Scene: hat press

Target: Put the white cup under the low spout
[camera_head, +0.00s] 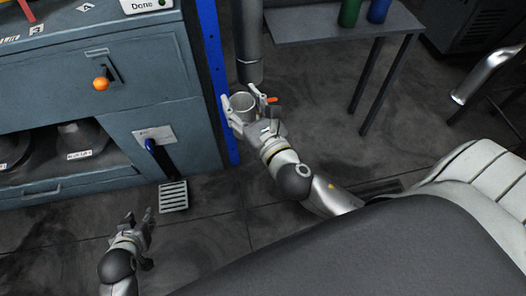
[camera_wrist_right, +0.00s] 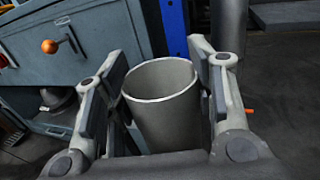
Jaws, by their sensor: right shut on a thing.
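The white cup (camera_head: 243,103), which looks light grey here, is upright and open at the top. My right gripper (camera_head: 252,102) is shut around its sides; the right wrist view also shows the cup (camera_wrist_right: 163,95) between the fingers (camera_wrist_right: 165,90). A dark grey vertical pipe (camera_head: 249,42) comes down from the top, and its lower end appears just behind the cup in the head view. I cannot tell whether this pipe is the low spout, nor its height over the cup. My left gripper (camera_head: 139,219) is empty, fingers apart, above the floor at lower left.
A blue-grey cabinet (camera_head: 120,80) with an orange knob (camera_head: 100,84) stands at left. A blue post (camera_head: 213,70) edges it, close to the cup. A pedal (camera_head: 173,196) lies on the floor below. A grey table (camera_head: 345,27) holds green and blue cups at top right.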

